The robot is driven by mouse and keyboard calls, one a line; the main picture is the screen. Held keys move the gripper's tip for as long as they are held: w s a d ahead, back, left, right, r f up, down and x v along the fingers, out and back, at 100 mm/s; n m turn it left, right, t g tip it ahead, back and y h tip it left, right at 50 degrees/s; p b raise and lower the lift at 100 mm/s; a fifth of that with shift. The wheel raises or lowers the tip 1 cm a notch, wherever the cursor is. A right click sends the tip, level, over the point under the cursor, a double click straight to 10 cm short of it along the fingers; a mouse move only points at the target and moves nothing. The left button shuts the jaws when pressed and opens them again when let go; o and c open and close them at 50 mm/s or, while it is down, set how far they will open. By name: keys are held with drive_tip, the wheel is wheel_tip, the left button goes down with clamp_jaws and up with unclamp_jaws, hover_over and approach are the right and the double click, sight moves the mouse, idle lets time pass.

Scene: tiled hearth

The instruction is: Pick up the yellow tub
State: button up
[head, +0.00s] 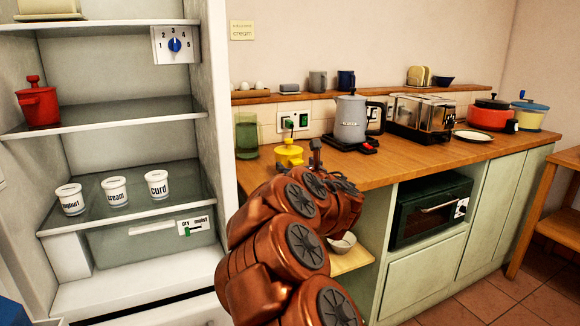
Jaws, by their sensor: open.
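A small yellow tub (289,155) with a narrow raised top stands on the wooden counter (430,155), near its left end by the fridge. My copper-coloured arm reaches up from below in front of the counter. My gripper (316,148) is at the arm's far end, just right of the tub in the picture. It is open, and its fingers are small and partly hidden by the arm. I cannot tell whether they touch the tub. The tub's lower right part is close to the arm's outline.
A green glass (246,137) stands left of the tub. A grey kettle (350,121), a toaster (421,115), a plate (473,136) and a red pot (489,115) stand to the right. The open fridge (216,100) borders the counter's left end.

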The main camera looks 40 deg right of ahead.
drive_tip(key=shift+x, duration=1.75)
drive_tip(key=shift+d, duration=0.1)
drive_tip(key=shift+r, duration=0.1)
clamp_jaws()
